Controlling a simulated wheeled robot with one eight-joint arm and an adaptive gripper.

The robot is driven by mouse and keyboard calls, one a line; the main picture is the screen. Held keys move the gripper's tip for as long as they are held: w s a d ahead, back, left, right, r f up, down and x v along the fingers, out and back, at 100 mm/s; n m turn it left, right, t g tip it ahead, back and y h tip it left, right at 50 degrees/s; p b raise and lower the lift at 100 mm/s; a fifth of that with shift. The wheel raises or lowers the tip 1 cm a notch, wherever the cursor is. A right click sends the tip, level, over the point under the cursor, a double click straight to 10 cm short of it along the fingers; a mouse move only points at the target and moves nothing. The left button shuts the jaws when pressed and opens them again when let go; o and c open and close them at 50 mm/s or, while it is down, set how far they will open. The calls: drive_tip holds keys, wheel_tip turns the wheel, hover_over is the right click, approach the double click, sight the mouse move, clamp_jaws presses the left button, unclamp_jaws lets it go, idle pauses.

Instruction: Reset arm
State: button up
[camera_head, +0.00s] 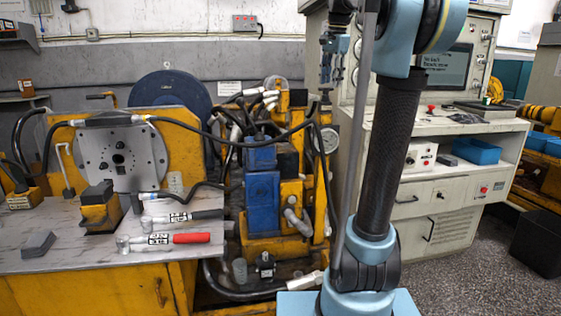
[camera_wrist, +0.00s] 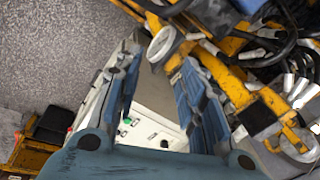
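My arm (camera_head: 391,150) rises from the lower middle of the head view, and its upper part runs out of the top of the frame. My gripper (camera_head: 332,65) hangs in the air left of the upper arm, in front of the control cabinet's left edge. In the wrist view, my gripper (camera_wrist: 158,70) shows two blue fingers set apart with a clear gap and nothing held. The pale cabinet shows through the gap.
A grey-topped bench (camera_head: 75,245) at left carries two tools, one with a red handle (camera_head: 190,238). Blue-and-yellow hydraulic machinery (camera_head: 263,205) with hoses stands beside my arm. The control cabinet (camera_head: 440,200) is behind it. Speckled floor (camera_head: 470,280) is clear at lower right.

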drive_tip(key=s+f+n, duration=0.5)
drive_tip(key=s+f, duration=1.1)
drive_tip(key=f, duration=0.5)
drive_tip(key=s+f+n, duration=0.6)
drive_tip(key=s+f, duration=1.1)
drive_tip(key=f, duration=0.4)
drive_tip(key=shift+d+f+h, duration=0.15)
drive_tip(key=shift+f+h, duration=0.15)
drive_tip(key=shift+f, duration=0.05)
drive_tip(key=shift+w+f, duration=0.2)
drive_tip(key=shift+w, duration=0.3)
